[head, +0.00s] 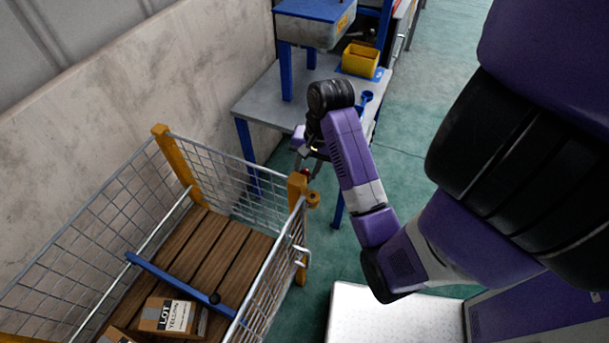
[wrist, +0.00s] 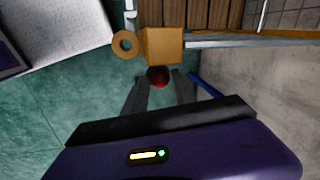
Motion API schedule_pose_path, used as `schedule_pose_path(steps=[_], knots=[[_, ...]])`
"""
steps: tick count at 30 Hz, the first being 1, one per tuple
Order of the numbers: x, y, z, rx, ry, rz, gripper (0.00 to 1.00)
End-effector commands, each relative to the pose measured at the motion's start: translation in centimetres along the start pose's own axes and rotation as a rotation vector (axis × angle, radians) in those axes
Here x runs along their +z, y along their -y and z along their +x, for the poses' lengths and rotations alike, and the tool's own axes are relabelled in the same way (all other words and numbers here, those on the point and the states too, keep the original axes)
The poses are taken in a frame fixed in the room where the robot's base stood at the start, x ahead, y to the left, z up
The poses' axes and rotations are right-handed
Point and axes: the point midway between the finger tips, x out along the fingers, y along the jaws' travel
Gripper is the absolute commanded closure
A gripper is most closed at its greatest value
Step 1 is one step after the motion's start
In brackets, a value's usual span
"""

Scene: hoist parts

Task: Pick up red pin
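The red pin shows in the wrist view as a dark red rounded head (wrist: 158,77), close to the orange corner post of the mesh cage. In the head view a small bit of red (head: 305,171) shows by the top of that post, partly hidden by my gripper. My gripper (head: 307,166) points down over the post corner. In the wrist view its two dark fingers (wrist: 159,82) stand apart, one on each side of the red head. A narrow gap seems to show beside the pin. The pin's lower part is hidden.
The orange post (wrist: 165,46) and the cage's mesh wall (head: 272,277) are close to my gripper. Inside the cage are a blue bar (head: 175,276) and a box (head: 168,315). A grey workbench (head: 262,100) with a yellow bin (head: 360,60) stands behind.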

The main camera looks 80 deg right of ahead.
Motion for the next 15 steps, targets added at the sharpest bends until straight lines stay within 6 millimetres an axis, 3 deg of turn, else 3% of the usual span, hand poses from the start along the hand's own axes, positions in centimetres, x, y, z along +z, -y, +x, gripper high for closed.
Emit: schedule_pose_path(steps=[1,4,15], knots=[[0.0,0.0,0.01,0.0,0.0,0.0,0.8],[-0.01,0.0,0.01,0.0,0.0,0.0,0.99],[-0.02,0.01,-0.09,0.0,0.0,0.0,1.0]])
